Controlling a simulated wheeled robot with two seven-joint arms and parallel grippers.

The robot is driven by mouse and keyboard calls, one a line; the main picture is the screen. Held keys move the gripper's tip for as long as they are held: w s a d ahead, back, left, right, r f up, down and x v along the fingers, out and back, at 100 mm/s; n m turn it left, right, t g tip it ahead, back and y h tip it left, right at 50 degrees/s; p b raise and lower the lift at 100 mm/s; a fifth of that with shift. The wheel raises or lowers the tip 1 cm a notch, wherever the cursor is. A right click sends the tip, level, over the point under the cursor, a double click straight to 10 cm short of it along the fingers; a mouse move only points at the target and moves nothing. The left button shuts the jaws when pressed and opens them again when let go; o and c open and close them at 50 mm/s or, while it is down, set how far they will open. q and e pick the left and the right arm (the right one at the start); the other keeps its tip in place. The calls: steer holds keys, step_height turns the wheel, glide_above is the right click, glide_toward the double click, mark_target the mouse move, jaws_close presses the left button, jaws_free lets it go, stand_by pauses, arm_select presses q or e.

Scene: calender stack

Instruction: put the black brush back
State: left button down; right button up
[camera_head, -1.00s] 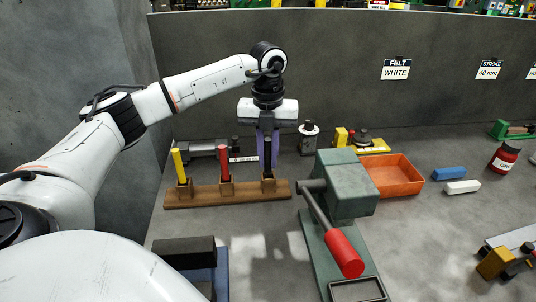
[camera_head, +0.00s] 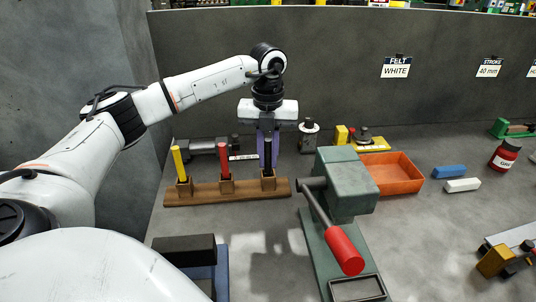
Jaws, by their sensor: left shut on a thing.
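The black brush (camera_head: 268,155) stands upright at the right-hand holder of a wooden rack (camera_head: 210,193). Its lower end is at the holder's block; how deep it sits is hard to tell. My left gripper (camera_head: 268,146) points down over that holder, its purple fingers shut on the black brush. A yellow brush (camera_head: 179,164) and a red brush (camera_head: 223,160) stand upright in the other two holders of the rack. My right gripper is not in view.
A green press with a red handle (camera_head: 345,249) stands just right of the rack. An orange tray (camera_head: 398,173) lies behind it. A dark block (camera_head: 186,250) sits in front.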

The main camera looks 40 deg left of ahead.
mark_target(267, 137)
arm_select(q)
steer(key=c, duration=1.6)
jaws_free()
steer(key=shift+c, duration=0.2)
steer(key=shift+r, duration=0.1)
step_height(267, 137, up, 10)
steer(key=shift+r, duration=0.1)
steer(key=shift+s, duration=0.1)
